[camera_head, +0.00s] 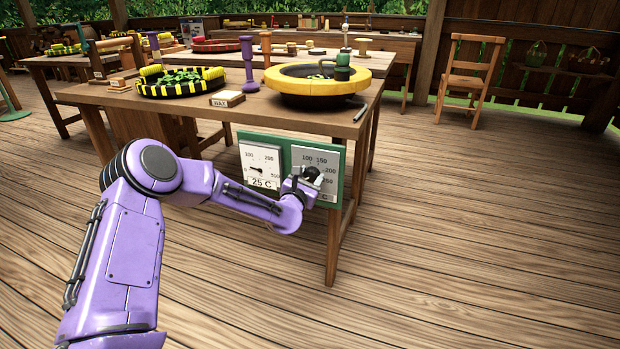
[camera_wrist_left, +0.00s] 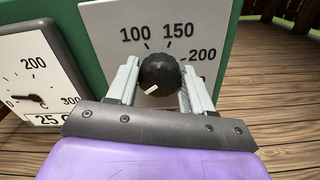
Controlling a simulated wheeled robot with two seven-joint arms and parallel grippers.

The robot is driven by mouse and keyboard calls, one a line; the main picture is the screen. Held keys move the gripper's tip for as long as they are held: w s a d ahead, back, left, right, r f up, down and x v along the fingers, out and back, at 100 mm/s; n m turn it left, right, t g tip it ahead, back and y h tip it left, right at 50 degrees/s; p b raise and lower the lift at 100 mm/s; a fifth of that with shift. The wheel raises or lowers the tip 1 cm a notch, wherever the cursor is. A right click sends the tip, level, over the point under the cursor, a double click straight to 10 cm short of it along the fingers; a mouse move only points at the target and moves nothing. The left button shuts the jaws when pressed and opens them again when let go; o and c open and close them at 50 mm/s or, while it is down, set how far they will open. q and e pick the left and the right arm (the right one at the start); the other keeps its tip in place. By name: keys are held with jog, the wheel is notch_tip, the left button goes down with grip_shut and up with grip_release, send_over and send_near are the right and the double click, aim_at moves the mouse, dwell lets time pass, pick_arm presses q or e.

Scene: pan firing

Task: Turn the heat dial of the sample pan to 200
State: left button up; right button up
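The heat dial is a black round knob (camera_wrist_left: 160,74) on a light grey scale plate (camera_wrist_left: 105,22) with 100, 150 and 200 printed around it. Its white mark points to the lower left, away from those numbers. The knob (camera_head: 312,173) also shows in the head view, partly covered by my gripper. My left gripper (camera_wrist_left: 159,78) has one finger at each side of the knob, and both appear to touch it. The left gripper (camera_head: 303,181) also shows in the head view. My right gripper is out of view.
A gauge (camera_head: 262,163) beside the dial reads 25 C, with its plate on the same green board (camera_head: 334,175) at the table front. On the table (camera_head: 210,115) stand a yellow-rimmed pan (camera_head: 283,83), a tray of green pieces (camera_head: 150,90) and a wax block (camera_head: 227,99). Floor to the right is clear.

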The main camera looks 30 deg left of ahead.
pick_arm(q)
jog(key=c, duration=0.5)
